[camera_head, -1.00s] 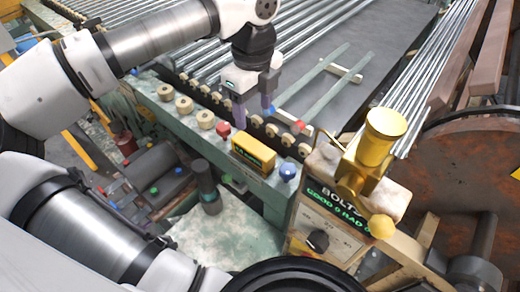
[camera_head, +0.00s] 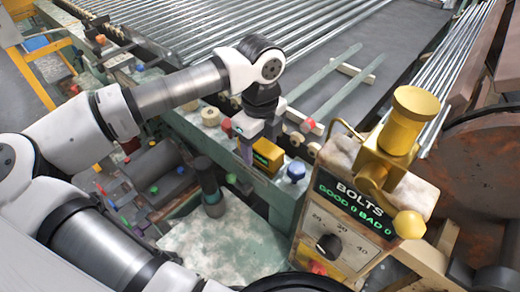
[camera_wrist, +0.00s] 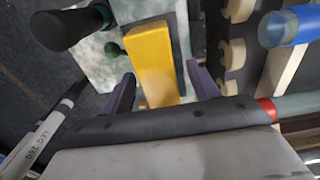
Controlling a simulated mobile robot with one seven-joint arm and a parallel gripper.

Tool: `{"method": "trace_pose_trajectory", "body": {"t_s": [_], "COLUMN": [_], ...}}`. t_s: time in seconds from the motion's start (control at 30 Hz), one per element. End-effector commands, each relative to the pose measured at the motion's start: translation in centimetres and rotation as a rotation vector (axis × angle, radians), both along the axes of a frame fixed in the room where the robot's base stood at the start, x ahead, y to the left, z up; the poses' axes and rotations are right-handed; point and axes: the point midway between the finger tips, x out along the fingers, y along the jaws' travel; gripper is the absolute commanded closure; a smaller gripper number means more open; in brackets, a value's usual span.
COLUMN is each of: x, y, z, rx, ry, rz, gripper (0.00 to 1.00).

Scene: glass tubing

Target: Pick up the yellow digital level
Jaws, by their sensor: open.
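The yellow digital level (camera_head: 268,152) sits on the green machine ledge, with its dark display side facing the head camera and partly hidden by my gripper. My gripper (camera_head: 257,149) is open and points down at the level. In the wrist view, the level (camera_wrist: 153,58) runs lengthwise between the two purple fingers of my gripper (camera_wrist: 163,84). The fingers stand apart on either side of it, with a gap visible at each side. I cannot tell how far the fingertips are above the ledge.
A red knob (camera_head: 227,127) and a blue knob (camera_head: 295,171) stand on the ledge on either side of the level. A dark cylinder (camera_head: 209,183) stands below the ledge to the left. The bolts counter box (camera_head: 345,215) with a yellow fixture stands to the right.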

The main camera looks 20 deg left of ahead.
Motion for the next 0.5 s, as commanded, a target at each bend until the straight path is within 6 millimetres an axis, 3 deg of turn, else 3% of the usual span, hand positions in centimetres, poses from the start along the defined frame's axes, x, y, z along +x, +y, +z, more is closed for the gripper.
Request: {"method": "trace_pose_trajectory", "body": {"t_s": [0.07,0.5], "x": [0.0,-0.01], "y": [0.0,0.0], "z": [0.07,0.09], "rx": [0.0,0.0], "ry": [0.0,0.001], "rz": [0.0,0.0], "gripper": [0.4,0.98]}}
